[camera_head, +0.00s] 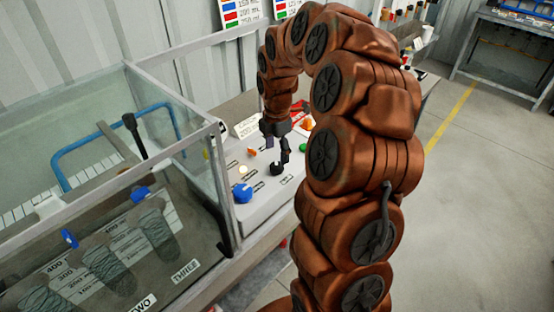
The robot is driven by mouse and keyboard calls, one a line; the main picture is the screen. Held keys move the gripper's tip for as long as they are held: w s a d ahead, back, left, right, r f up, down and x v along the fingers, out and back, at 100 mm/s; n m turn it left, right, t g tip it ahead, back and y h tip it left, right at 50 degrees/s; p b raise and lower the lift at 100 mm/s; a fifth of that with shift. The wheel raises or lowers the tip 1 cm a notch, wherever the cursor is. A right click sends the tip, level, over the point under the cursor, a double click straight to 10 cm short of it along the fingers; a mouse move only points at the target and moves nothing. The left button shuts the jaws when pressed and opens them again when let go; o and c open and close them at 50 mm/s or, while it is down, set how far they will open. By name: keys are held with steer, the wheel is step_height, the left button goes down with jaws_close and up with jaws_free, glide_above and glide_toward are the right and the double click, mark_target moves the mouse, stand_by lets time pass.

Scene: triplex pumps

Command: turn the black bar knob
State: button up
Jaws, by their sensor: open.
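The black bar knob (276,169) sits on the light grey control panel (262,208), in the middle of the head view. It is small and partly dark against my gripper. My gripper (277,151) points down just above and behind the knob, with its two dark fingers apart and nothing visible between them. Whether a finger touches the knob is hard to tell.
A blue knob (242,193), an orange knob (252,152) and a green button (303,147) share the panel. A glass-walled tank (175,170) stands close on the left. A label card (247,126) stands behind. Open floor (480,210) lies to the right.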

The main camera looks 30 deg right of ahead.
mark_target(277, 165)
steer(key=shift+f+p, duration=0.9)
steer(key=shift+f, duration=1.8)
steer(key=c, duration=1.1)
steer(key=shift+c, duration=0.2)
steer(key=shift+f+b, duration=0.1)
steer(key=shift+b, duration=0.25)
